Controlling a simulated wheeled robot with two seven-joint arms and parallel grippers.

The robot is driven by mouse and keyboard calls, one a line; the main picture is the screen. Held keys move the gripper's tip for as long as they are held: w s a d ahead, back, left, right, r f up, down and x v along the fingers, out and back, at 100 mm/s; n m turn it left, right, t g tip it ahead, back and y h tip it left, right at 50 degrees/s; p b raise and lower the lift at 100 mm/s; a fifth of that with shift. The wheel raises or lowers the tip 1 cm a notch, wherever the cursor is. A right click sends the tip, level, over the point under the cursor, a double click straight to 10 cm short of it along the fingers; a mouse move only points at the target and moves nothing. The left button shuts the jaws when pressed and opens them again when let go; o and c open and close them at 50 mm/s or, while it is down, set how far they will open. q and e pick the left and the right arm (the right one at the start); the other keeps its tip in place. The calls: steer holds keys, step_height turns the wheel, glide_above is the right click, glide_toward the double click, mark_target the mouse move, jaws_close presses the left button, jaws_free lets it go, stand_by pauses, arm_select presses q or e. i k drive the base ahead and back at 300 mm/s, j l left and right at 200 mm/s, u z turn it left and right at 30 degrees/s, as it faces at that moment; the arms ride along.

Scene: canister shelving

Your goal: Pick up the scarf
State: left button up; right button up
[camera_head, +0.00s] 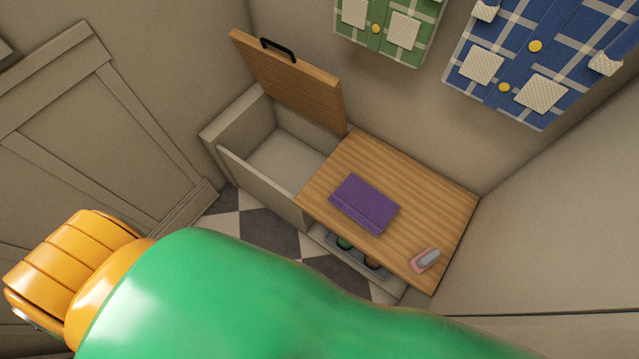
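A flat purple rectangle, which looks like the folded scarf (364,204), lies on the wooden bench top (430,200) in the head view. It lies left of the middle of the top, near its front edge, and nothing covers it. A large green and orange part, seemingly of my own arm, fills the bottom foreground, in front of the bench. No gripper fingertips can be made out, so neither gripper is seen at the scarf.
A wooden lid (290,80) stands open over an empty-looking bin (288,160) left of the top. A small pink and grey item (425,260) lies at the front right. Shoes show on a low shelf (392,283). Green (392,40) and blue (530,70) plaid coats hang above.

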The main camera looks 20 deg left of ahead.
mark_target(355, 198)
steer(key=i+j+z, duration=0.1)
steer(key=j+z, duration=0.65)
steer(key=z, duration=0.15)
steer(key=j+z, duration=0.9)
steer(key=k+j+z, duration=0.15)
steer(key=z, duration=0.3)
steer(key=j, duration=0.1)
